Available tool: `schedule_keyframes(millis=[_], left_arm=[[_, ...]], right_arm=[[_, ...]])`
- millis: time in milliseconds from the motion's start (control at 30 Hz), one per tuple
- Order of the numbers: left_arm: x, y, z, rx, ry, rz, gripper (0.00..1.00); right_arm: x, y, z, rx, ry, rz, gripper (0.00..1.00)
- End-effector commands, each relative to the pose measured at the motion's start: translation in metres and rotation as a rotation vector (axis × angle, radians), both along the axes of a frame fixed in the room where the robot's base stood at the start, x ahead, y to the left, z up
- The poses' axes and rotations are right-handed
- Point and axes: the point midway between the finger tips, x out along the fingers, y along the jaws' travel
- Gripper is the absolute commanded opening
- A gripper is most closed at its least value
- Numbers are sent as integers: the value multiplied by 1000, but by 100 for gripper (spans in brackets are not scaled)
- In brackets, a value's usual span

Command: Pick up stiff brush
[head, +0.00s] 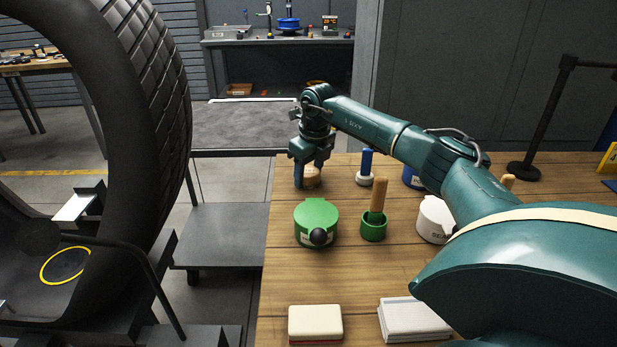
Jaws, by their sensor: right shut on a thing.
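My right gripper (311,168) reaches down at the far left corner of the wooden table (400,270). It is shut on a low, round, pale wooden piece, which looks like the stiff brush (314,178). The fingers hide part of it, and its bristles do not show. I cannot tell whether it touches the tabletop. My left gripper is not in view.
Nearby stand a green lidded tin (315,217), a green cup (373,227) with a wooden handle, a blue-handled tool (366,165) and a white pot (434,220). A red-and-white block (315,322) lies in front. A large tyre (150,90) stands left.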

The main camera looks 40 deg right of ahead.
Motion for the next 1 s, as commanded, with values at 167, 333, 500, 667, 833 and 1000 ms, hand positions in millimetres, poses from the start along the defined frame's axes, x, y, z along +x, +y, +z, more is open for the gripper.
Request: schedule_keyframes(millis=[167, 333, 500, 667, 833, 1000], left_arm=[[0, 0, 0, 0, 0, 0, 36], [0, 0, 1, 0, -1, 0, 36], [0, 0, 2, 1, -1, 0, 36], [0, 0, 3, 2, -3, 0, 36], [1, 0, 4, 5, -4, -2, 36], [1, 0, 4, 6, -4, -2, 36]], right_arm=[[0, 0, 1, 0, -1, 0, 28], [1, 0, 11, 0, -4, 0, 28], [1, 0, 44, 0, -7, 1, 28], [1, 0, 75, 1, -6, 0, 28], [0, 0, 95, 0, -2, -1, 28], [0, 0, 101, 0, -1, 0, 28]])
